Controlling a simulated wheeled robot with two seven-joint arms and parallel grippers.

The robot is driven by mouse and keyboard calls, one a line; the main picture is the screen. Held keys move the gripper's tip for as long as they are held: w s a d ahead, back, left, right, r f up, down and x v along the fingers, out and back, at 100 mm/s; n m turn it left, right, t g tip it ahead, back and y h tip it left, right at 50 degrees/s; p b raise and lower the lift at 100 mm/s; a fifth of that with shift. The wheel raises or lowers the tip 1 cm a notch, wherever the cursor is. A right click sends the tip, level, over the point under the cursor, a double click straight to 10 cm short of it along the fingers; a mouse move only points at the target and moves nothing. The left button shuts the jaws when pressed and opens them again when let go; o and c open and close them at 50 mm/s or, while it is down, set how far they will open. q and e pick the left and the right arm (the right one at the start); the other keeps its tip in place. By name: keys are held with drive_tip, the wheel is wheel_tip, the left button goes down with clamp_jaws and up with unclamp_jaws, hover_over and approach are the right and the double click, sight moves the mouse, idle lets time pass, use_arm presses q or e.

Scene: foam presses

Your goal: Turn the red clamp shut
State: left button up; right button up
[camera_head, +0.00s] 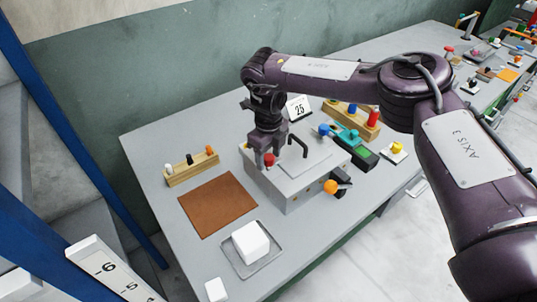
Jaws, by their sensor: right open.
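The red clamp (269,160) shows as a small red knob on the left part of the grey foam press (290,190). My right gripper (267,151) points down from above and is open, with its fingertips at the red knob. The gripper hides the upper part of the clamp, and I cannot tell whether the fingers touch it. The press also has a black bent handle (298,146) on top and an orange knob (330,186) on its front side. My left gripper is not in view.
A brown mat (218,204), a tray (267,262) with a white foam block (250,241), and a wooden peg rack (191,171) lie left of the press. A teal tool (346,137), a green-black device (364,157) and a red cylinder (373,117) stand behind it at right.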

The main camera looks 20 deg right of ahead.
sight(269, 156)
wheel_tip(269, 156, up, 7)
drive_tip(key=shift+f+b, duration=0.1)
drive_tip(key=shift+b, duration=0.9)
drive_tip(key=shift+r, duration=0.55)
